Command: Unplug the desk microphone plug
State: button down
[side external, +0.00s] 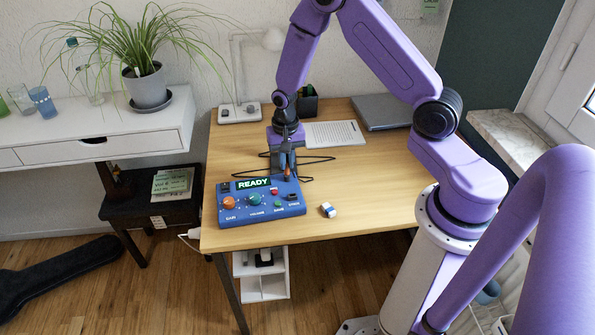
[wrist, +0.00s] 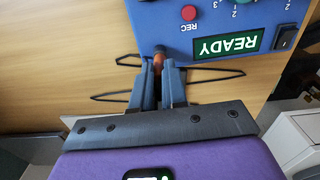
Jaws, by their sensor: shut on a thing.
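A blue control box (side external: 262,203) with a lit READY display, knobs and buttons sits at the table's front left. Its rear edge also shows in the wrist view (wrist: 215,22), upside down. My gripper (side external: 287,164) is just behind the box, pointing down. In the wrist view my gripper (wrist: 159,70) is shut on a small orange-red plug (wrist: 158,62), at the box's rear edge. The plug's tip meets or nearly meets the box; I cannot tell whether it is seated in a socket. A thin black cable (wrist: 108,95) loops out on both sides of the fingers.
The wooden table (side external: 370,185) is mostly clear to the right. A small blue-and-white block (side external: 327,210) lies right of the box. Paper sheets (side external: 335,134), a closed laptop (side external: 383,112), a pen holder (side external: 307,104) and a white lamp base (side external: 240,113) stand at the back.

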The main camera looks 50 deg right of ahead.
jog(key=shift+r, duration=1.05)
dwell(0.4)
jog(key=shift+r, duration=2.4)
